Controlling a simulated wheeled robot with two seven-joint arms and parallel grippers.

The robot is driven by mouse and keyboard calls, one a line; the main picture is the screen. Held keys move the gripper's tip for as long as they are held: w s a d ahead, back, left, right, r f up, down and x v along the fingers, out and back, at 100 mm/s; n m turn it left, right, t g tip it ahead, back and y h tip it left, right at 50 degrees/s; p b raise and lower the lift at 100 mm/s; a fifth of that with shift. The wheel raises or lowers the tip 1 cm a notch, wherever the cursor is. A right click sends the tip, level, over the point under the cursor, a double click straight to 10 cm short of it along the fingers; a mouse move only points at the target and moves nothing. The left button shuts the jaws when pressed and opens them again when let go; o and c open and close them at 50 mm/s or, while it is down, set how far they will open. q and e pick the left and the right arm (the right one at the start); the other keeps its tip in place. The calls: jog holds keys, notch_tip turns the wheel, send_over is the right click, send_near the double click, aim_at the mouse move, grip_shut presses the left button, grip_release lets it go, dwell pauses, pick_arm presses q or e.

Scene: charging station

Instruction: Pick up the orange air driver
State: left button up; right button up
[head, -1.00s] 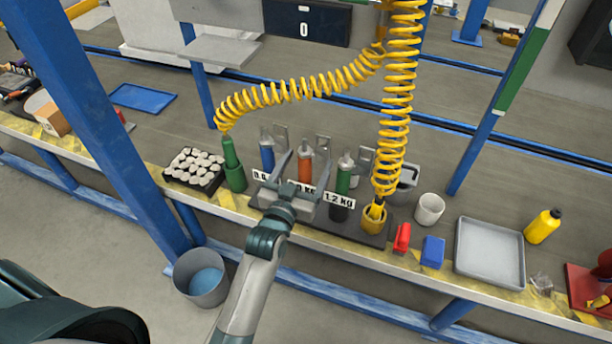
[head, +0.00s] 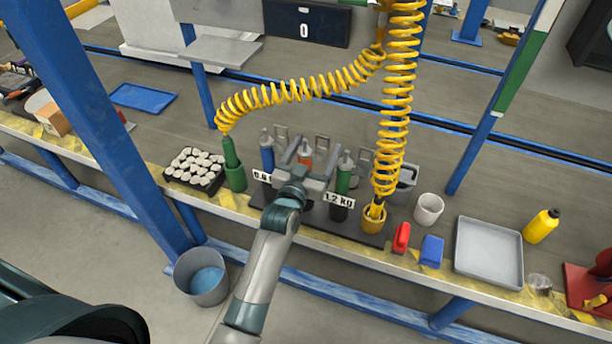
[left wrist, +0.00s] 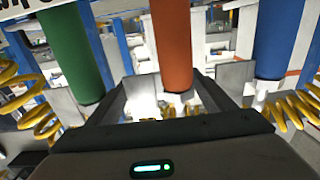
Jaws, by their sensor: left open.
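The orange air driver (head: 305,152) stands upright in the charging rack between a blue driver (head: 267,152) and a green driver (head: 343,177). My left gripper (head: 305,152) is open in front of it and hides its lower part in the head view. In the left wrist view the orange driver (left wrist: 171,45) hangs between the two open fingers (left wrist: 160,95), with the green driver (left wrist: 72,50) and the blue driver (left wrist: 278,40) outside them. I cannot tell whether a finger touches it. My right gripper is not in view.
Yellow coiled hoses (head: 395,110) hang close to the right of the rack; one runs to a green tool (head: 232,160) at left. A tray of pale parts (head: 192,182), a red item (head: 402,237), a blue item (head: 432,250) and a grey tray (head: 488,252) share the bench.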

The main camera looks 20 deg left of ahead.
pick_arm(q)
jog(key=shift+w, duration=0.85)
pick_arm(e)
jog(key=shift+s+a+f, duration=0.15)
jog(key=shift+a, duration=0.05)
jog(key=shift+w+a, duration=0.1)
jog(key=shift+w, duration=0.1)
pick_arm(q)
jog(key=c, duration=1.5)
jog(key=shift+r, duration=0.15)
jog(key=c, duration=0.4)
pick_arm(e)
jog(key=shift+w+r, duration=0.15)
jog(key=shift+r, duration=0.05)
pick_arm(q)
jog(key=shift+o, duration=0.2)
jog(key=shift+r, duration=0.1)
